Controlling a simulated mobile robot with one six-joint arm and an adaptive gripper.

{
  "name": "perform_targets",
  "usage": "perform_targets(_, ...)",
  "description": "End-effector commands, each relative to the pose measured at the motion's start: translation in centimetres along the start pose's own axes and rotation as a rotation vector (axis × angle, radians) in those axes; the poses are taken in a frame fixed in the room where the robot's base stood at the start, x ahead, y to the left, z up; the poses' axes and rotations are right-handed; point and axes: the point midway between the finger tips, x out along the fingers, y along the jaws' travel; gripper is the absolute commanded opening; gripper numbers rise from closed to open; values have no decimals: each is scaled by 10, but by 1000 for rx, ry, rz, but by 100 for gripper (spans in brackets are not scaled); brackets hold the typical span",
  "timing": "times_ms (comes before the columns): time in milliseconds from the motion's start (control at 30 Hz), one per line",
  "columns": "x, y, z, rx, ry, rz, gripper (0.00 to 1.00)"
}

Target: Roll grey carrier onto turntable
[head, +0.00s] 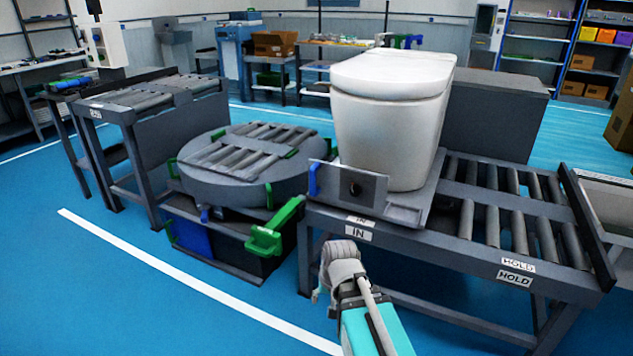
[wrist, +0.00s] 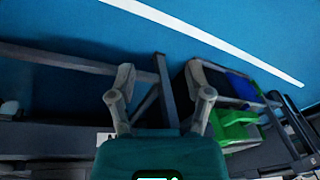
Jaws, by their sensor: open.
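The grey carrier (head: 407,212) sits on the roller conveyor at its IN end. My gripper (head: 340,250) is in front of and below the conveyor's IN end, apart from the carrier. In the wrist view my gripper (wrist: 160,95) is open with nothing between its fingers.
The conveyor (head: 490,215) continues right to a HOLD label. A green handle (head: 270,238) juts out at the turntable's base. Another roller table (head: 150,97) stands beyond the turntable at the left. Blue floor with a white line (head: 170,270) is free in front.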

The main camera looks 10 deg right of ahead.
Motion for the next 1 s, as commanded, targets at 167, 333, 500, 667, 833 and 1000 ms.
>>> perform_targets(167,6,-41,-50,164,169,-181,65)
perform_targets(333,-2,-83,-102,383,325,-409,65)
perform_targets(500,-20,-115,-151,632,442,-656,65)
perform_targets(667,-42,-134,-192,885,518,-898,65)
perform_targets(833,-66,-140,-230,1172,565,-1159,65)
perform_targets(1000,-83,-132,-262,1468,583,-1416,65)
